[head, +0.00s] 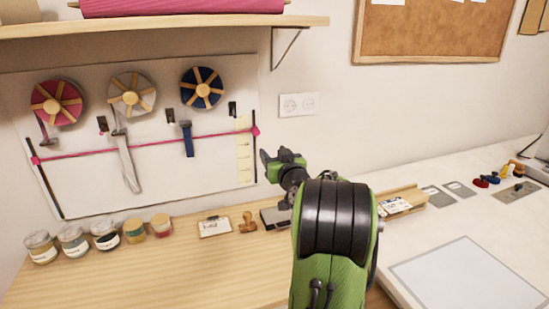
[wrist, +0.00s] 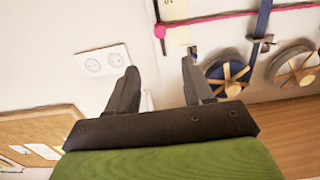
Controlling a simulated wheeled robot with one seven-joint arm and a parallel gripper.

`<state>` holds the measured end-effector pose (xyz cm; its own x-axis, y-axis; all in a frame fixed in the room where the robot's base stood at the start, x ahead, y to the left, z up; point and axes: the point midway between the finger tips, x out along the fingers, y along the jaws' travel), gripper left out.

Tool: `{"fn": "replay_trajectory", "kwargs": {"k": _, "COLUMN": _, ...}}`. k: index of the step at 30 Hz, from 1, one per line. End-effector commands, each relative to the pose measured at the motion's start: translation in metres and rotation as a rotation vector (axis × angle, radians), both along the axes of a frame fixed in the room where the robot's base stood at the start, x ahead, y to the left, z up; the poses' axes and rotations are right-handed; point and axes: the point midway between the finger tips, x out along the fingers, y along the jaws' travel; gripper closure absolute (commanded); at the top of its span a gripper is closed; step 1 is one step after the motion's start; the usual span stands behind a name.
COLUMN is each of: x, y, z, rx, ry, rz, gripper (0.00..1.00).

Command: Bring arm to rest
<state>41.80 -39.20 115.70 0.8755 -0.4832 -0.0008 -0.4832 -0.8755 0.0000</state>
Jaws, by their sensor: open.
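My gripper (head: 268,158) is at the end of my green and black arm, in the middle of the head view. It is raised above the wooden table (head: 190,268), in front of the wall, near the right edge of the ribbon board. In the wrist view, the two dark fingers of my gripper (wrist: 160,85) are apart with nothing between them. They point toward the white wall between the socket plate (wrist: 104,60) and the board. The arm hides part of the table behind it.
Ribbon spools (head: 130,95) hang on the board (head: 85,180). Several jars (head: 106,236), a small clipboard (head: 215,227), a wooden stamp (head: 248,222) and a dark pad (head: 274,217) stand along the table's back. A shelf (head: 170,26) overhangs at upper left. The table's front left is clear.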

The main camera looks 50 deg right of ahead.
Motion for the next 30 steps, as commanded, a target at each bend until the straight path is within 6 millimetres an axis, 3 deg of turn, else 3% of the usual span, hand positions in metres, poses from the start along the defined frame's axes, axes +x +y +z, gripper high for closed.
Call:
{"fn": "replay_trajectory", "kwargs": {"k": 14, "x": 0.0, "y": 0.0, "z": 0.0, "rx": 0.0, "ry": 0.001, "rz": 0.001, "gripper": 0.48}}
{"fn": "replay_trajectory", "kwargs": {"k": 17, "x": 0.007, "y": 0.017, "z": 0.006, "rx": 0.007, "ry": 0.021, "rz": 0.03, "gripper": 0.48}}
{"fn": "replay_trajectory", "kwargs": {"k": 20, "x": 0.023, "y": 0.077, "z": 0.017, "rx": 0.036, "ry": 0.116, "rz": 0.126, "gripper": 0.48}}
{"fn": "replay_trajectory", "kwargs": {"k": 23, "x": 0.023, "y": 0.166, "z": 0.025, "rx": 0.08, "ry": 0.275, "rz": 0.249, "gripper": 0.48}}
{"fn": "replay_trajectory", "kwargs": {"k": 24, "x": 0.016, "y": 0.201, "z": 0.026, "rx": 0.098, "ry": 0.342, "rz": 0.291, "gripper": 0.48}}
{"fn": "replay_trajectory", "kwargs": {"k": 26, "x": -0.004, "y": 0.25, "z": 0.023, "rx": 0.126, "ry": 0.45, "rz": 0.347, "gripper": 0.48}}
{"fn": "replay_trajectory", "kwargs": {"k": 27, "x": -0.023, "y": 0.28, "z": 0.021, "rx": 0.142, "ry": 0.522, "rz": 0.377, "gripper": 0.48}}
{"fn": "replay_trajectory", "kwargs": {"k": 29, "x": -0.058, "y": 0.319, "z": 0.015, "rx": 0.167, "ry": 0.632, "rz": 0.415, "gripper": 0.48}}
{"fn": "replay_trajectory", "kwargs": {"k": 30, "x": -0.085, "y": 0.342, "z": 0.01, "rx": 0.183, "ry": 0.703, "rz": 0.436, "gripper": 0.48}}
